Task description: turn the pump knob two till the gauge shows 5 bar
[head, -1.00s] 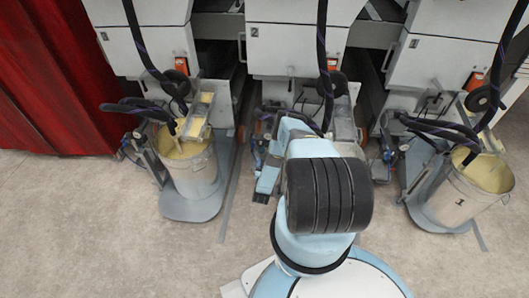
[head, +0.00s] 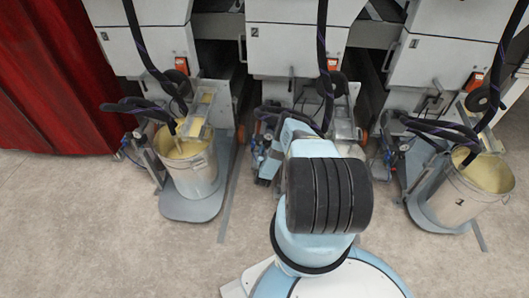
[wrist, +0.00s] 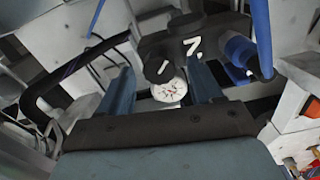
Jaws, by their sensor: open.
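In the wrist view my gripper (wrist: 161,72) is open, its two blue-grey fingers apart with nothing held between them. A round white gauge (wrist: 169,91) shows between the fingers; its dial is too small to read. Just beyond it is a dark pump part (wrist: 160,47) with white marks, one like a 2 or a 7. I cannot tell which part is the knob, or whether a finger touches anything. In the head view my arm hides most of pump two, below the middle cabinet (head: 295,45).
A bucket of yellowish liquid (head: 190,165) stands on the left, and another (head: 475,190) on the right. Black hoses (head: 322,60) hang from the cabinets. A red curtain (head: 60,80) is at the far left. The floor (head: 110,240) in front is clear.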

